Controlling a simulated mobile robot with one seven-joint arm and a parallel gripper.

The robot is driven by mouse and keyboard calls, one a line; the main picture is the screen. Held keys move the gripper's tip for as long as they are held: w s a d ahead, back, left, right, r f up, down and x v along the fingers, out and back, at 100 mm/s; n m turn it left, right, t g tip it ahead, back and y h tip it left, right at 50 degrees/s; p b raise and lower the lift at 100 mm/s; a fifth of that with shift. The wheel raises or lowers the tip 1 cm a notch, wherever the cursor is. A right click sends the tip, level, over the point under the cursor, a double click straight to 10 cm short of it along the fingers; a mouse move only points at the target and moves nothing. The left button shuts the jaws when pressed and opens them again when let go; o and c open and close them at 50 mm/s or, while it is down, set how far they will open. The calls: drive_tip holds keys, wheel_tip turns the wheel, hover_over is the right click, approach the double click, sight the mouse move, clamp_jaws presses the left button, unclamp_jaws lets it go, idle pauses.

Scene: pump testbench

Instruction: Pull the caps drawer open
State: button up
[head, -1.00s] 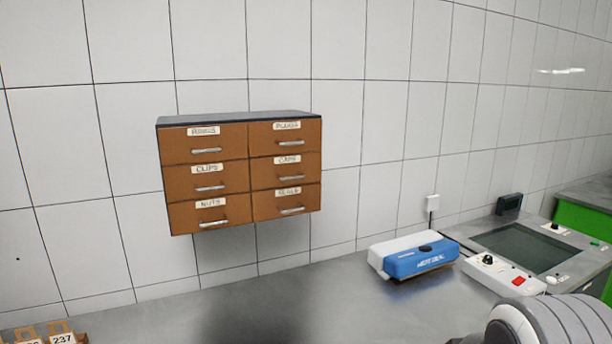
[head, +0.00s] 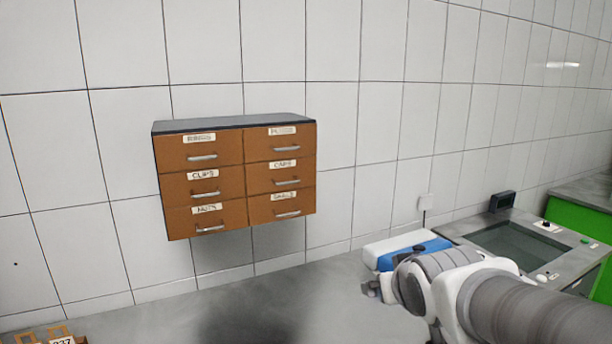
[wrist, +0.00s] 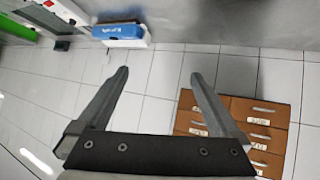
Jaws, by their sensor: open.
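The caps drawer (head: 298,174) is the middle drawer of the right column in a brown wall cabinet (head: 230,121) with a dark top. It looks shut, with a horizontal metal handle (head: 287,182) under its label. My gripper (head: 372,289) is right of and below the cabinet in the head view, apart from it. In the wrist view my gripper (wrist: 160,74) is open with nothing between its fingers. The cabinet (wrist: 238,112) appears upside down there at the right, and the right finger hides part of its near column.
A blue and white sealer (head: 408,246) lies on the grey bench (head: 300,300), partly behind my arm. A panel with a dark screen (head: 515,243) is at the right. Cardboard boxes (head: 50,335) are at the lower left. The wall around the cabinet is clear.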

drive_tip(key=w+a+r+n+t+y+p, duration=0.2)
drive_tip(key=w+a+r+t, duration=0.15)
drive_tip(key=w, duration=0.55)
drive_tip(key=n+t+y+p, duration=0.2)
drive_tip(key=y+p, duration=0.1)
drive_tip(key=y, duration=0.3)
approach(290, 183)
drive_tip(key=p+x, duration=0.3)
drive_tip(key=x, duration=0.7)
drive_tip(key=shift+w+a, duration=0.15)
drive_tip(key=shift+c, duration=0.3)
